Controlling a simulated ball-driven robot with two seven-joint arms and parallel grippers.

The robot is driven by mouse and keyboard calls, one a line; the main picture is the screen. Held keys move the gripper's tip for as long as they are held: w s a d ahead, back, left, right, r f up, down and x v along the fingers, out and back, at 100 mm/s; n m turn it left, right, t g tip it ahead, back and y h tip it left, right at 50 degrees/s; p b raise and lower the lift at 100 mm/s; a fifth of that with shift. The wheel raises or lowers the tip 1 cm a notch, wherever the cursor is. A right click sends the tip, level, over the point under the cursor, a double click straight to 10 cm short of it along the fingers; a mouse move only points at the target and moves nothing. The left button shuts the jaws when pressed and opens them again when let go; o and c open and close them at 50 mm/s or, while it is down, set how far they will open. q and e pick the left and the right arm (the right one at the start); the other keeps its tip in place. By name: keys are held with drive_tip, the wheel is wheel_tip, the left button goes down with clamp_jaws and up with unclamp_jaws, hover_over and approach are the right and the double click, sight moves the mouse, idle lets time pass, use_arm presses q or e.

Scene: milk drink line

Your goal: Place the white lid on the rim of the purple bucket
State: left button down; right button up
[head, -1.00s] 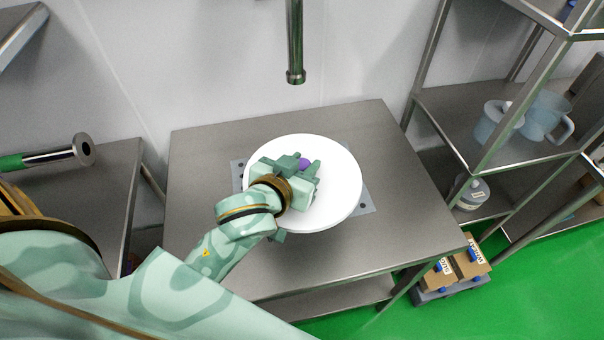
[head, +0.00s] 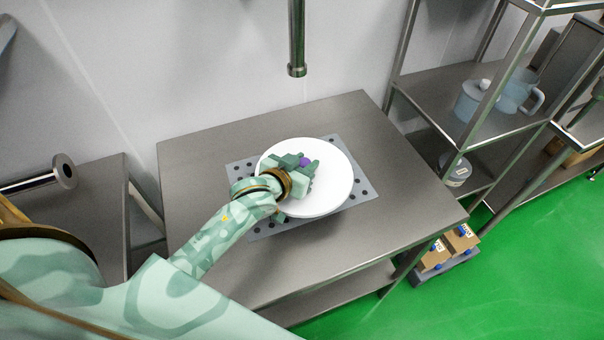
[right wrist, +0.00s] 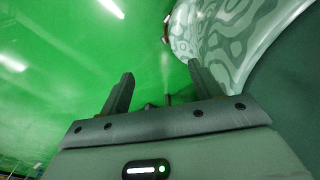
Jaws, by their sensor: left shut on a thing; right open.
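The round white lid (head: 333,183) is over a grey perforated mat (head: 362,187) on the steel table. Its small purple knob (head: 304,161) sits between the fingers of my left gripper (head: 303,164), which is shut on it. The lid looks roughly level. No purple bucket shows in either view; whatever is directly under the lid is hidden, and I cannot tell what the lid rests on. My right gripper (right wrist: 161,75) shows only in the right wrist view, open and empty above a green floor.
The steel table (head: 400,220) is bare around the mat. A vertical metal pipe (head: 296,45) hangs behind it. A shelf rack on the right holds translucent jugs (head: 518,92) and a white-lidded container (head: 456,170). Cardboard boxes (head: 448,250) stand low at the right.

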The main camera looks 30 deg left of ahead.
sight(302, 164)
use_arm(q)
drive_tip(key=shift+w+a+f, duration=0.2)
drive_tip(key=shift+w+f, duration=0.1)
drive_tip(key=shift+f, duration=0.2)
drive_tip(key=shift+w+a+f, duration=0.15)
drive_tip(key=shift+w+f, duration=0.15)
drive_tip(key=shift+f, duration=0.15)
drive_tip(key=shift+w+a+f+b, duration=0.2)
drive_tip(key=shift+w+f+b, duration=0.15)
drive_tip(key=shift+f+b, duration=0.1)
drive_tip(key=shift+w+a+f, duration=0.15)
drive_tip(key=shift+a+f, duration=0.05)
drive_tip(key=shift+f, duration=0.1)
wheel_tip(302, 164, down, 3)
drive_tip(key=shift+w+f+b, duration=0.1)
drive_tip(key=shift+f+b, duration=0.1)
drive_tip(key=shift+b, duration=0.75)
drive_tip(key=shift+r, duration=0.1)
use_arm(e)
drive_tip(key=f, duration=0.2)
drive_tip(key=s+f, duration=0.1)
drive_tip(key=shift+a+f, duration=0.1)
drive_tip(key=shift+a, duration=0.25)
use_arm(q)
drive_tip(key=c, duration=1.1)
unclamp_jaws()
use_arm(e)
drive_tip(key=shift+d, duration=0.1)
